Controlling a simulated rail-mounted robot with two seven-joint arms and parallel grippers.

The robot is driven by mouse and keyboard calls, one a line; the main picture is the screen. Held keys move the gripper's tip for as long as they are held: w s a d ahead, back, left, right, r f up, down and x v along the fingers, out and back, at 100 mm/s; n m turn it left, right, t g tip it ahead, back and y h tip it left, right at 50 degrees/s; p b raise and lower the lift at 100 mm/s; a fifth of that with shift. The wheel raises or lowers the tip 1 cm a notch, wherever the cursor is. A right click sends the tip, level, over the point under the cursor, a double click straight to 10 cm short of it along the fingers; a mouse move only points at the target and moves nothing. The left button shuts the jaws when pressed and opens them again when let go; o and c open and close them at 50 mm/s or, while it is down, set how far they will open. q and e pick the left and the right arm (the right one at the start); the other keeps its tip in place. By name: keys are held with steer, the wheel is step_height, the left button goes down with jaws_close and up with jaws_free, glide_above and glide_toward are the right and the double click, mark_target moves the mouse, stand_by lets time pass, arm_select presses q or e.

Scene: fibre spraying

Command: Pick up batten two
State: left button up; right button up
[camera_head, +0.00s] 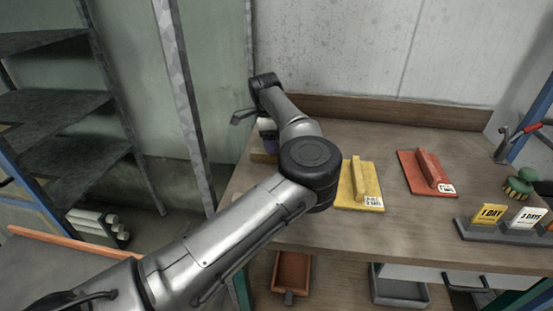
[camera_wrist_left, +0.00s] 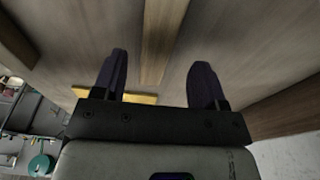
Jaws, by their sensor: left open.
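A light wooden strip, which looks like a batten (camera_wrist_left: 158,40), runs lengthwise between the fingers of my left gripper (camera_wrist_left: 160,75) in the left wrist view. The gripper is open, with a finger on each side of the strip, and it is not closed on it. In the head view, my left gripper (camera_head: 268,144) is over the left end of the bench, mostly hidden behind my arm. A small piece of pale wood (camera_head: 262,157) shows just below it. No number can be read on the strip. My right gripper is not in view.
On the wooden bench (camera_head: 330,235), a yellow float (camera_head: 359,185) and a red float (camera_head: 427,172) lie to the right. Labelled cards (camera_head: 490,213) stand in a holder at the front right. A wooden upstand (camera_head: 400,112) runs along the wall. Metal shelves (camera_head: 60,105) stand left.

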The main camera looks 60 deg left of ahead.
mark_target(276, 157)
arm_select(q)
steer(key=f, duration=0.1)
steer(key=f+b, duration=0.1)
steer(key=f, duration=0.1)
steer(key=shift+w+d+f+b, duration=0.15)
steer(key=shift+d+f+b, duration=0.2)
steer(key=shift+d+f, duration=0.1)
steer(key=shift+f, duration=0.4)
steer(key=shift+r, duration=0.1)
steer(key=shift+c, duration=0.7)
steer(key=c, duration=0.9)
